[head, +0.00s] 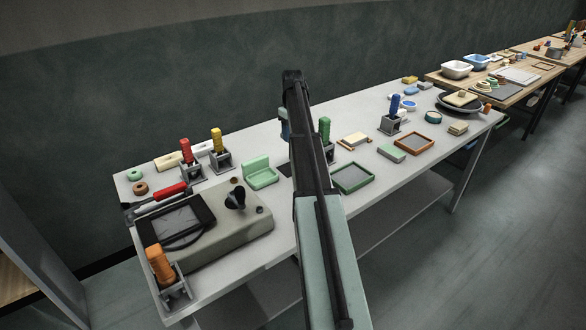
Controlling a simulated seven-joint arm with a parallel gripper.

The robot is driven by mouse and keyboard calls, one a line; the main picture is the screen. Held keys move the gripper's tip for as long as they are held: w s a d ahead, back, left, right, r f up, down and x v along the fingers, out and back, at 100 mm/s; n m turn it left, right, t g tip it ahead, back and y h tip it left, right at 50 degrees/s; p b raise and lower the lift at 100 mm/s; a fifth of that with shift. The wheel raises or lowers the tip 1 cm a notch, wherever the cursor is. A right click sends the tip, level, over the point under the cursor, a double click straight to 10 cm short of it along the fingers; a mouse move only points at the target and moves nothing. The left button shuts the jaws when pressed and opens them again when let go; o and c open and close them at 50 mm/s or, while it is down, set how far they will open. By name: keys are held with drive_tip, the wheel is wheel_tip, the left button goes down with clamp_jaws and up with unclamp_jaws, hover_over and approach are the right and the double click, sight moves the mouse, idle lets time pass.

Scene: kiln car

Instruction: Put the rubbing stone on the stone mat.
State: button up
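I cannot tell for sure which piece is the rubbing stone; a small plain green block (392,153) lies flat on the grey table, right of my arm. I cannot tell for sure which piece is the stone mat either. A flat dark patch (285,169) lies just left of my arm and is partly hidden by it. A green-rimmed shallow tray (370,184) and an orange-brown-rimmed one (428,146) lie right of my arm, the second next to the green block. My arm rises across the middle of the view, and my gripper is not visible.
A bulky grey-beige machine (225,238) with a dark screen fills the table's left end. Upright coloured handles stand in grey holders, among them red (185,151), orange (160,265) and blue (394,104). A light green stand (261,173) is left of my arm. Bare tabletop shows between things.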

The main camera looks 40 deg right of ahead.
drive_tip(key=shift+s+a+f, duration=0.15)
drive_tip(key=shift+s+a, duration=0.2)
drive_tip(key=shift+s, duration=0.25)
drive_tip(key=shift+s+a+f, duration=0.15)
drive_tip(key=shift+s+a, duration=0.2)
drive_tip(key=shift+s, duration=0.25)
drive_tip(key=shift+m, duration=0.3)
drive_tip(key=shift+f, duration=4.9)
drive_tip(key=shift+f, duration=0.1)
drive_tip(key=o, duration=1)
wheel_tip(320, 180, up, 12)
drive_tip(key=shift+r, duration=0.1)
